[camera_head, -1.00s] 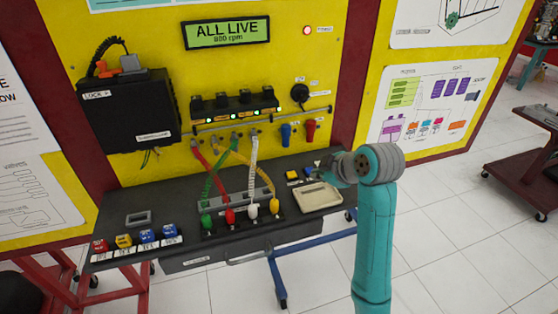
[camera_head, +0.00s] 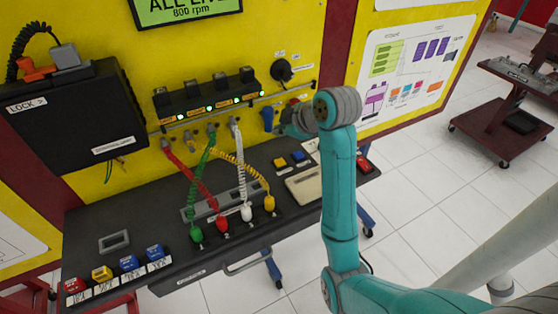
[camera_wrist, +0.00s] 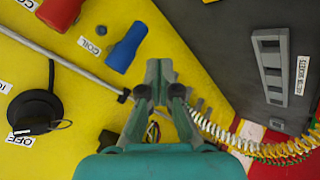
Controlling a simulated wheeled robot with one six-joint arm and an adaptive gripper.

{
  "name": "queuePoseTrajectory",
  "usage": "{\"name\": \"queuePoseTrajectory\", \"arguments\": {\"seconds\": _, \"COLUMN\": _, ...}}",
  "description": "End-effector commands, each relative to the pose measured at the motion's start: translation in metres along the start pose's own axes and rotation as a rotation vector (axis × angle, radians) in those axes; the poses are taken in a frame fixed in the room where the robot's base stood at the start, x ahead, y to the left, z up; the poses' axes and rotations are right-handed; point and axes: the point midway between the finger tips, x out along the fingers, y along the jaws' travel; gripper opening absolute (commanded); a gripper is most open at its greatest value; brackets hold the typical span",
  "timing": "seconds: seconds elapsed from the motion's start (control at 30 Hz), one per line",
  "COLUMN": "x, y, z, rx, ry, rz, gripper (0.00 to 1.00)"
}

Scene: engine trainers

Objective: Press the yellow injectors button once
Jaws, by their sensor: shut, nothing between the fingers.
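A yellow push button (camera_head: 102,273) stands on the bench's front left edge, between a red and a blue one; the labels are too small to read. Another small yellow block (camera_head: 279,163) lies farther right on the bench, beside a blue one. I cannot tell from lettering which is the injectors button. My gripper (camera_head: 287,119) is shut and empty in front of the yellow panel, apart from both. In the wrist view my gripper (camera_wrist: 159,70) points at the panel's lower edge, close to the blue coil piece (camera_wrist: 126,47); no yellow button shows there.
Coloured coiled leads (camera_head: 207,165) hang from the panel to plugs on the black bench (camera_head: 90,232). A black lock box (camera_head: 75,112) juts out at left. A cream tray (camera_head: 304,184) lies at right. A metal rail (camera_wrist: 60,55) crosses the panel.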

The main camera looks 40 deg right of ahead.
Motion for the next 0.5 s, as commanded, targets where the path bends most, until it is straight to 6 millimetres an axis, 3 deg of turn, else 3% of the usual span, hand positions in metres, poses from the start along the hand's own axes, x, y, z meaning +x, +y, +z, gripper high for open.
{"name": "queuePoseTrajectory", "arguments": {"seconds": 0.5, "x": 0.04, "y": -0.03, "z": 0.03, "rx": 0.002, "ry": -0.002, "rz": -0.004, "gripper": 0.0}}
